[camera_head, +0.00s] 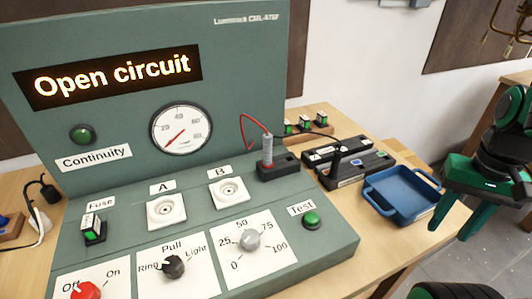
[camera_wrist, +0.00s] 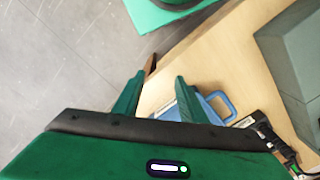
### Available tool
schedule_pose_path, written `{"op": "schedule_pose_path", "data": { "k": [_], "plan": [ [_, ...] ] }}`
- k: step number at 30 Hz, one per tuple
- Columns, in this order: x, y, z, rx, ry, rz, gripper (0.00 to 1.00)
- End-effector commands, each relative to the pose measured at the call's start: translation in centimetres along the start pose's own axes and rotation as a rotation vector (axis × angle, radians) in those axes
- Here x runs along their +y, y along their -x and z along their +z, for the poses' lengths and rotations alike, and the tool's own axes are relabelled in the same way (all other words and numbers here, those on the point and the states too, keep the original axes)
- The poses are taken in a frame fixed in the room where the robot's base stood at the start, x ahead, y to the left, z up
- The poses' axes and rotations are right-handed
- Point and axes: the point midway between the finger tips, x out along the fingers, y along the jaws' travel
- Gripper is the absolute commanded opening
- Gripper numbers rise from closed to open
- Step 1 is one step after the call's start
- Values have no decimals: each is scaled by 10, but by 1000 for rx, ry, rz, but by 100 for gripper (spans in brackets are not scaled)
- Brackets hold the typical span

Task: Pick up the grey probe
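The grey probe (camera_head: 267,150) stands upright in a black holder (camera_head: 279,167) at the right side of the green test panel, with a red lead curling from its top. My gripper (camera_head: 466,222) is at the right of the head view, well apart from the probe, beyond the blue tray. In the wrist view its two green fingers (camera_wrist: 155,100) stand apart with nothing between them. The probe does not show in the wrist view.
A blue tray (camera_head: 371,189) sits on the table's right edge and also shows in the wrist view (camera_wrist: 231,107). The test panel (camera_head: 240,75) stands tall behind the probe.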

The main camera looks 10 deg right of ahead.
Motion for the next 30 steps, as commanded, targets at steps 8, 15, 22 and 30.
{"op": "schedule_pose_path", "data": {
  "k": [8, 15, 22, 30],
  "plan": [
    [-20, 25, -13, 18, 145, 1, 38],
    [-141, 84, -61, 25, 663, 21, 38],
    [-289, 130, -48, 24, 1197, 26, 38],
    [-395, 156, 4, 17, 1600, 18, 38]
  ]
}}
